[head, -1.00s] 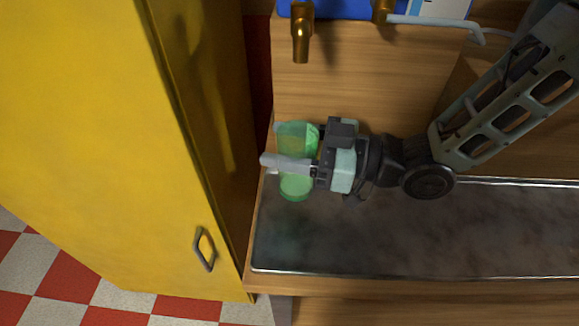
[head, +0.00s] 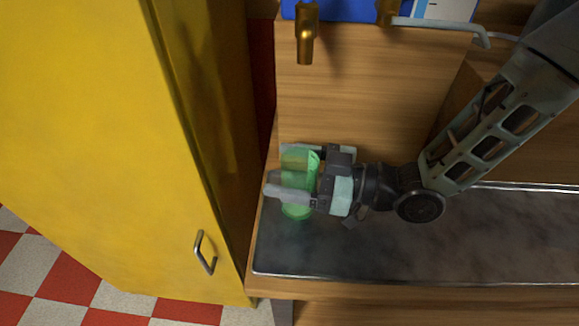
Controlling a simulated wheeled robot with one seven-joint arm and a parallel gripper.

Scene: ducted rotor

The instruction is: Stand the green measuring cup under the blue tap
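The green, see-through measuring cup (head: 300,162) is between the two fingers of my gripper (head: 287,171), at the left end of the dark metal tray. It looks roughly upright, and the near finger hides part of its middle. My gripper appears shut on it. I cannot tell whether its base touches the tray. A brass tap (head: 306,38) hangs at the top, beyond the cup, in front of a blue panel (head: 345,10). A second brass tap (head: 388,13) is to its right, cut by the frame edge. No blue shows on either tap itself.
The dark tray (head: 400,255) with a metal rim is bare to the right of the cup. A wooden back surface (head: 350,90) lies between cup and taps. A tall yellow cabinet (head: 110,140) stands close on the left. A pale pipe (head: 440,24) runs at the upper right.

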